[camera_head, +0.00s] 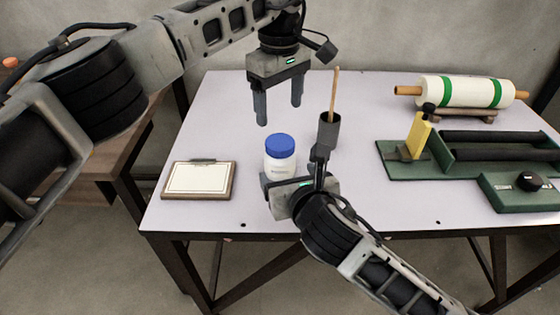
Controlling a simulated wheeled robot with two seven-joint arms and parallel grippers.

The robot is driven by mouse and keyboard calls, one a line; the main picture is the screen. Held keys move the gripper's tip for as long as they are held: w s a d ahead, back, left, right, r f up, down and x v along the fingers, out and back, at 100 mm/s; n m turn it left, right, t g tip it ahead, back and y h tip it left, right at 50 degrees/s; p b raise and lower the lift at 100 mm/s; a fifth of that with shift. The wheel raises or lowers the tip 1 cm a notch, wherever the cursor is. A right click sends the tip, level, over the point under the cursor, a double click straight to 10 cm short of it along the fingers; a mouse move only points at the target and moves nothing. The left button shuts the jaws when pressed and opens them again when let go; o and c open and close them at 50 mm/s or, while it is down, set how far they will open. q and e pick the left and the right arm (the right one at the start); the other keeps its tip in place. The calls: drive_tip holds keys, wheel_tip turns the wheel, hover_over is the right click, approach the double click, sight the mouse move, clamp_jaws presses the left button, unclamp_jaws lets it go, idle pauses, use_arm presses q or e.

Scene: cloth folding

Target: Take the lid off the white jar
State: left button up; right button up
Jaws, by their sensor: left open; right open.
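The white jar (280,164) stands upright on the table with its blue lid (280,145) on top. My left gripper (279,110) is open and empty. It points down and appears above the lid, with a gap between its fingertips and the lid. My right gripper (290,188) is in front of the jar, low over the table. It covers the jar's lower part, and its fingers are mostly hidden, so I cannot tell whether it touches the jar.
A clipboard (198,180) lies left of the jar. A dark cup (329,130) with a wooden stick (335,90) stands behind right. The front middle-right of the table (400,210) is clear.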

sight(278, 142)
drive_tip(key=x, duration=1)
drive_tip(key=shift+w+a, duration=0.15)
drive_tip(key=shift+w, duration=0.15)
drive_tip(key=c, duration=1.7)
clamp_jaws()
use_arm(q)
drive_tip(key=m, duration=0.4)
drive_tip(key=shift+m, duration=0.4)
drive_tip(key=m, duration=0.3)
drive_tip(key=shift+a+m, duration=0.2)
drive_tip(key=shift+m, duration=0.2)
drive_tip(key=shift+f, duration=0.25)
wheel_tip(278, 142, down, 8)
drive_tip(key=shift+r, duration=0.2)
drive_tip(key=shift+c, duration=0.3)
